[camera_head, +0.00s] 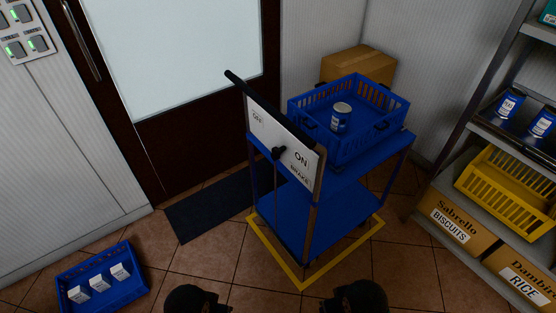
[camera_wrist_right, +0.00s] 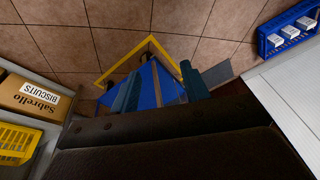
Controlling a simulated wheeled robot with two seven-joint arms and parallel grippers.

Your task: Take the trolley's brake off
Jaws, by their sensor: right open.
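The blue two-deck trolley (camera_head: 310,215) stands inside a yellow floor outline. Its white brake panel (camera_head: 265,128) faces me at an angle, under a black push handle (camera_head: 247,84). The panel reads OFF at left, ON at right and BRAKE below ON. A black-knobbed brake lever (camera_head: 278,153) stands between the two words; I cannot tell its exact setting. In the right wrist view, my right gripper (camera_wrist_right: 162,88) is open and empty, its fingers framing the blue trolley (camera_wrist_right: 150,83) beyond, apart from the lever. My left gripper is not in view.
A blue crate (camera_head: 375,142) holding a tin (camera_head: 341,116) sits on the trolley's top. A cardboard box (camera_head: 360,65) is behind. Shelves with a yellow crate (camera_head: 508,190) stand right. A blue crate (camera_head: 110,287) with white cartons lies on the floor left. A dark mat (camera_head: 210,208) lies by the door.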

